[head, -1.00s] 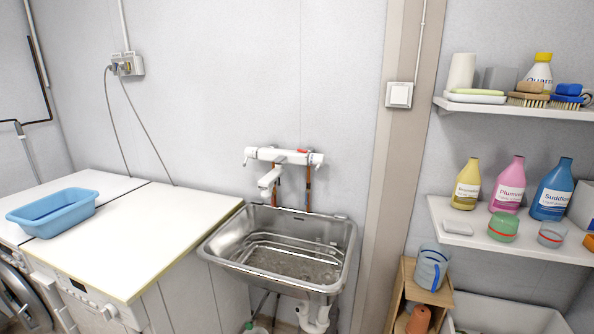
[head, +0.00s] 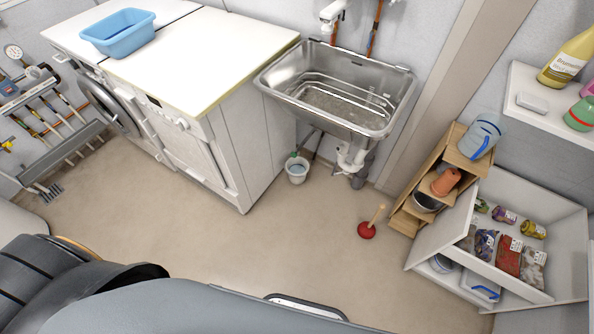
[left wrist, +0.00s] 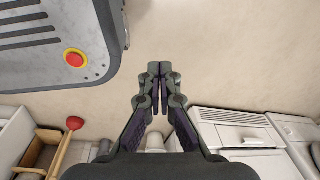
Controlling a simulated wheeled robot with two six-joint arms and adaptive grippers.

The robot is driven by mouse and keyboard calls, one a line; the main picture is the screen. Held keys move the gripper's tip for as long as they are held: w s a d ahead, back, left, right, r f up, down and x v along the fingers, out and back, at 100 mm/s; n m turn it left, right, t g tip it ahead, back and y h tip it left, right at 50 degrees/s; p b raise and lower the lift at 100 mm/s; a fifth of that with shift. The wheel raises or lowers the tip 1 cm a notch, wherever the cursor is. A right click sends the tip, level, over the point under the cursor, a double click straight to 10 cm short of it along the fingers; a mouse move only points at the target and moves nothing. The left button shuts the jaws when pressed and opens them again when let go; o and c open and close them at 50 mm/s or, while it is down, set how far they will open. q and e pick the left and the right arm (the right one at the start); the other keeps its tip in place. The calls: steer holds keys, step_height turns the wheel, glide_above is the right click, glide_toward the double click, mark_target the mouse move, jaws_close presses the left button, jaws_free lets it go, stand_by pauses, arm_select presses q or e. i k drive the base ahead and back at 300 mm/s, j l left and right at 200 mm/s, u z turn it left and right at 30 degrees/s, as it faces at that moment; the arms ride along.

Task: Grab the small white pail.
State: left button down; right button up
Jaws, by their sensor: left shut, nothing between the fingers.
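The small white pail (head: 297,170) stands upright on the floor in the head view, below the left side of the sink and beside the white machine's side panel. A green-topped item stands in or just behind it; I cannot tell which. My left gripper (left wrist: 160,70) shows in the left wrist view, its fingers together and empty over bare floor, apart from the pail. In the head view neither gripper shows; part of my own arm or body fills the lower left. My right gripper is in no view.
A steel sink (head: 340,92) overhangs the floor near the pail. A white-topped machine (head: 205,55) carries a blue basin (head: 118,34). A red plunger (head: 367,230) stands right of the pail, before a wooden shelf (head: 410,216) and an open white cabinet (head: 560,255). Mid-floor is clear.

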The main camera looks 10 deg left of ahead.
mark_target(297, 168)
steer(key=i+l, duration=0.35)
steer(key=i, duration=0.15)
steer(key=i+l+u, duration=0.55)
steer(key=u, duration=0.2)
